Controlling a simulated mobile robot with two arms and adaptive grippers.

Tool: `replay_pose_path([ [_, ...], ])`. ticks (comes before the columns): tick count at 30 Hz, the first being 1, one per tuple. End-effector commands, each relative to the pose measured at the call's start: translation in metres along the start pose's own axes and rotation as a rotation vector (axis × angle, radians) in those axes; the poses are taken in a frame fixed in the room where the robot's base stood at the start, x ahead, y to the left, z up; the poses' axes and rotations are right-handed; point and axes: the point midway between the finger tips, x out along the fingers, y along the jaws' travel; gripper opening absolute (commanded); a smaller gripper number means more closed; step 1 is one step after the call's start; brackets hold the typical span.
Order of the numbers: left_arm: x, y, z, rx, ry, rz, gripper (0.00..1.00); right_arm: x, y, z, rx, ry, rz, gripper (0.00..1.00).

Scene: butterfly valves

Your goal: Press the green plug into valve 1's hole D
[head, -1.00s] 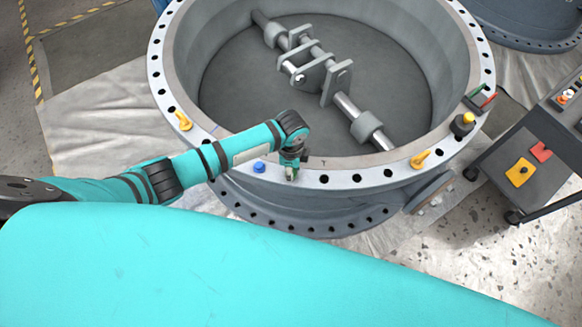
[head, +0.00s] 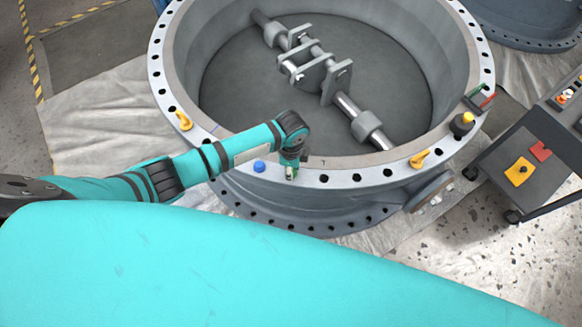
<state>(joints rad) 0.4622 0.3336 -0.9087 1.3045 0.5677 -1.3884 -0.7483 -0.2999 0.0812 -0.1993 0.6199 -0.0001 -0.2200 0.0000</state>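Valve 1 appears to be the large grey ring (head: 345,181) whose flange has a row of dark holes; I cannot read which hole is D. My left gripper (head: 291,175) points down at the near part of the flange, just right of a blue plug (head: 259,166) seated there. The gripper is small and seen from above, so its fingers and anything between them cannot be made out clearly. A small greenish patch shows at its tip, but I cannot tell whether it is the green plug. My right gripper is not in view.
Yellow-orange fittings (head: 183,121) and (head: 419,159) stand on the flange. A cart (head: 530,165) stands at the right. The shaft (head: 345,103) crosses the ring.

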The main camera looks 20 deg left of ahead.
Motion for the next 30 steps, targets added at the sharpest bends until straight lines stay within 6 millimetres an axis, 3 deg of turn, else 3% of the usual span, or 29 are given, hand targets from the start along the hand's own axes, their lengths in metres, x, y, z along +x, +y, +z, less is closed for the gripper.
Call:
replay_pose_path([
  [18,0.012,0.0,0.0,0.0,0.0,0.001,0.09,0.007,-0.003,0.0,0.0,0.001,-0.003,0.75],
  [19,0.011,0.0,0.0,0.0,0.0,0.001,0.26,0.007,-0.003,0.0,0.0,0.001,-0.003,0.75],
  [25,0.01,0.0,0.0,0.0,0.0,0.001,0.52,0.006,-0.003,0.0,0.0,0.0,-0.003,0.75],
  [30,0.01,0.0,0.0,0.0,0.0,0.0,0.52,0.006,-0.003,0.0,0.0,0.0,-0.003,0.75],
])
